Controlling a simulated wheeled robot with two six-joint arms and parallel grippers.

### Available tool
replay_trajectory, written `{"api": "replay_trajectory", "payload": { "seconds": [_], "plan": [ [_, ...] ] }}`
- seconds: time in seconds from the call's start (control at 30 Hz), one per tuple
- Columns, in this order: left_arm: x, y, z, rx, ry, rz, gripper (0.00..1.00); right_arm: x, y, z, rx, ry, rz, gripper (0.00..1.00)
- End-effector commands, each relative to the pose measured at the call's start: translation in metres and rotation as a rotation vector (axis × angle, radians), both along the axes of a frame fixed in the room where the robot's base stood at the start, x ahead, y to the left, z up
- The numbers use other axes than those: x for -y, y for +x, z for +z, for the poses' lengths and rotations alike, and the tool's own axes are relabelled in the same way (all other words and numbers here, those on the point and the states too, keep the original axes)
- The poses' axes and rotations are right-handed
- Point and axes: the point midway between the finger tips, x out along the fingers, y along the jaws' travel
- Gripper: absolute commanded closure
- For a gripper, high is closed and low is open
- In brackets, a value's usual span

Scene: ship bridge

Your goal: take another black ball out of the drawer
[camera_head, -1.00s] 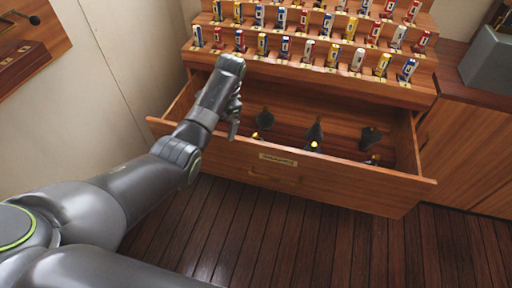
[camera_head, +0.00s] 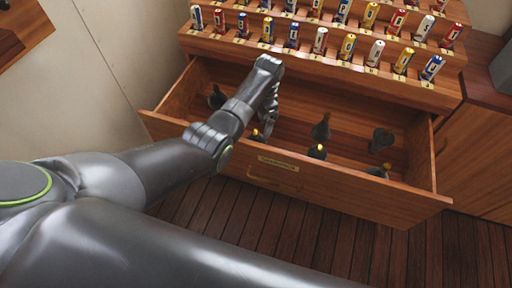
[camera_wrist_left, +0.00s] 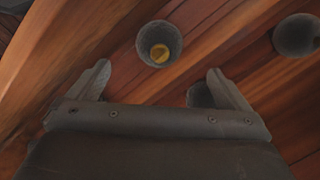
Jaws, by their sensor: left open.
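The open drawer (camera_head: 350,194) holds several dark grey-black pieces. One stands at the left (camera_head: 217,97), one in the middle (camera_head: 321,128) and one at the right (camera_head: 381,140); a yellow-tipped one (camera_head: 317,152) is near the front. My left gripper (camera_head: 271,117) points down into the drawer, left of the middle pieces, partly hiding what lies under it. In the left wrist view its fingers (camera_wrist_left: 158,78) are apart and empty. A dark round piece with a yellow centre (camera_wrist_left: 159,45) is just beyond them. Another (camera_wrist_left: 298,36) is at the right.
Above the drawer, stepped wooden racks hold rows of coloured, labelled cylinders (camera_head: 320,40). The drawer's front panel and side walls surround the pieces. A wooden cabinet (camera_head: 485,150) stands to the right. The plank floor in front is clear.

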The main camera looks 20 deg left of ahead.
Motion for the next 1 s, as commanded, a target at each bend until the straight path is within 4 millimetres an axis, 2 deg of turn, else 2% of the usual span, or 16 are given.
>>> {"api": "replay_trajectory", "payload": {
  "seconds": [0.03,0.2,0.47,0.7,0.83,1.0],
  "plan": [
    [-0.002,-0.002,-0.014,-0.003,0.001,0.0,0.01,0.001,0.0,-0.003,-0.001,-0.001,0.0,0.64],
    [-0.005,-0.004,-0.043,-0.001,0.001,0.0,0.01,0.003,0.011,-0.007,0.01,-0.004,0.001,0.64],
    [-0.007,-0.006,-0.061,-0.001,0.001,0.0,0.01,0.003,0.023,-0.009,0.02,-0.005,0.003,0.64],
    [-0.009,-0.01,-0.098,-0.001,0.001,0.001,0.01,0.004,0.03,-0.019,0.017,-0.005,0.002,0.64],
    [-0.01,-0.011,-0.106,0.001,0.001,0.001,0.01,0.004,0.036,-0.018,0.022,-0.005,0.003,0.64],
    [-0.01,-0.01,-0.106,0.002,0.0,0.001,0.01,0.004,0.036,-0.016,0.025,-0.006,0.002,0.64]
  ]
}}
